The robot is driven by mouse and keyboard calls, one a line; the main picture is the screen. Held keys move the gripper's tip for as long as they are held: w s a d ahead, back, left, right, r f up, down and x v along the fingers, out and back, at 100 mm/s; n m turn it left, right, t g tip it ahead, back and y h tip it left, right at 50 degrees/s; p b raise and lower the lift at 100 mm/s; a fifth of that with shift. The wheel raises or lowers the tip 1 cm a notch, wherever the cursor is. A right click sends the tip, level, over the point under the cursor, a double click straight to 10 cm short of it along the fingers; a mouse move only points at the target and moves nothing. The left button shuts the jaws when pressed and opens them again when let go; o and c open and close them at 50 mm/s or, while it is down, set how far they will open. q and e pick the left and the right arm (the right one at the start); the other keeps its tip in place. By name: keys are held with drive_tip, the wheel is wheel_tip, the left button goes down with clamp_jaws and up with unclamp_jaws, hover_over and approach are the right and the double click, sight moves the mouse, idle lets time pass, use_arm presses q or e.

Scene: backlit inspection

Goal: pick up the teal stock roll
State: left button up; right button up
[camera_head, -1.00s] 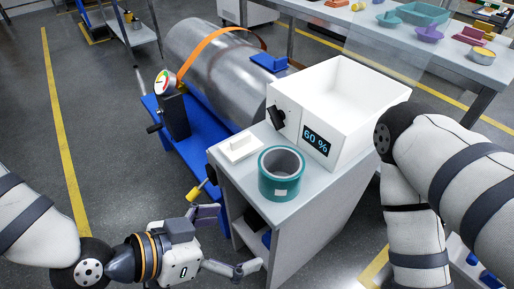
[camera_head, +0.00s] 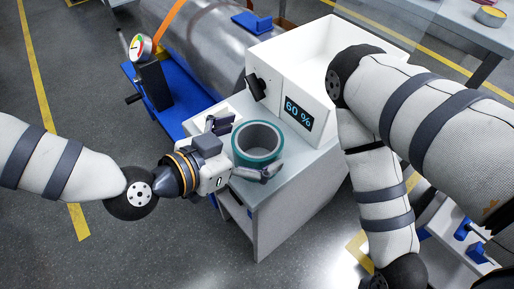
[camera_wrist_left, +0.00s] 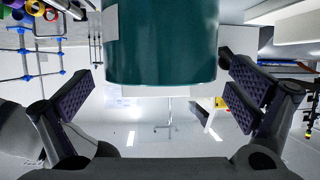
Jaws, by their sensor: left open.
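The teal stock roll (camera_head: 257,163), a short upright ring with a wide grey hollow, stands on the light grey cabinet top in the head view. My left gripper (camera_head: 246,149) is open, with one finger at the roll's far left side and the other at its near side. In the left wrist view the roll (camera_wrist_left: 160,45) fills the top middle, and the open pads (camera_wrist_left: 162,97) stand to either side of it, with visible gaps. No grip on the roll shows. My right arm shows at the right, but its gripper is out of view.
A white open bin (camera_head: 312,75) with a "60 %" display (camera_head: 298,115) stands right behind the roll. A big metal cylinder (camera_head: 205,45) on a blue stand lies behind left. A dial gauge (camera_head: 141,46) stands at the left. The cabinet top (camera_head: 290,178) right of the roll is bare.

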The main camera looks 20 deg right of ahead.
use_arm(q)
drive_tip(key=shift+x, duration=1)
drive_tip(key=c, duration=1.4)
drive_tip(key=shift+o, duration=0.2)
